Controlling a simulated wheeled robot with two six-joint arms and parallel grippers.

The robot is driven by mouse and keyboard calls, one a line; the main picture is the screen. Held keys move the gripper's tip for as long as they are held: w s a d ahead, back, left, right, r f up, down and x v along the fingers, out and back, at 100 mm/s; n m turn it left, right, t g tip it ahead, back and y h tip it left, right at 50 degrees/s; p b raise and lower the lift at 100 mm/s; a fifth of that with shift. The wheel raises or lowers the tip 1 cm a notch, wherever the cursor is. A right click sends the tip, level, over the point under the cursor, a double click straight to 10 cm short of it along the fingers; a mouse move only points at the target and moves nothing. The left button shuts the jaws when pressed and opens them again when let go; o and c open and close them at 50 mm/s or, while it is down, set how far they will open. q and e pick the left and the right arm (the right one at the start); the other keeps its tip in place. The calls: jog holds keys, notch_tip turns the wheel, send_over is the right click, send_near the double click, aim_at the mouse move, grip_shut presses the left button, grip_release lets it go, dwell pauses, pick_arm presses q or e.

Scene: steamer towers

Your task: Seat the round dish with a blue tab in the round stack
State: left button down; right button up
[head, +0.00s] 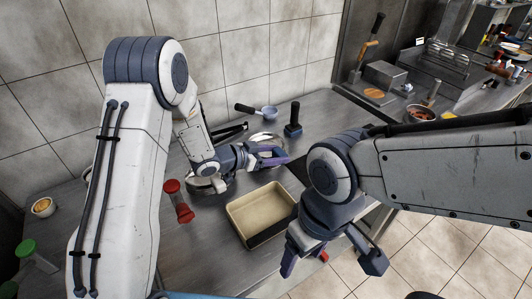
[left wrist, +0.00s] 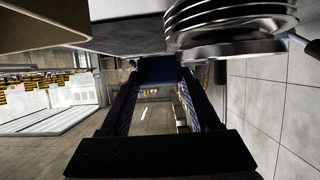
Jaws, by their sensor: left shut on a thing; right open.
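The round stack (left wrist: 225,15) of metal rings shows at the top right of the left wrist view, which is upside down. My left gripper (head: 277,157) is shut on a dark blue tab (left wrist: 157,70), which appears to belong to the dish. In the head view the round metal (head: 264,138) shows just behind this gripper, partly hidden. My right gripper (head: 330,262) is open and empty in front of the counter's edge.
A tan rectangular tray (head: 262,212) stands in front of my left gripper. A red-ended object (head: 178,201) lies to its left. Another round metal piece (head: 201,186) sits under my left wrist.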

pick_arm(q)
jog(key=shift+f+b, duration=0.5)
jog(key=shift+f, duration=0.25)
dwell(0.4)
jog(key=shift+c, duration=1.8)
grip_release()
jog(key=shift+s+d, duration=0.15)
jog(key=shift+s, duration=0.05)
jog(key=shift+o, duration=0.4)
jog(key=shift+o, duration=0.8)
jog(key=shift+s+d, duration=0.1)
jog(key=shift+s, duration=0.05)
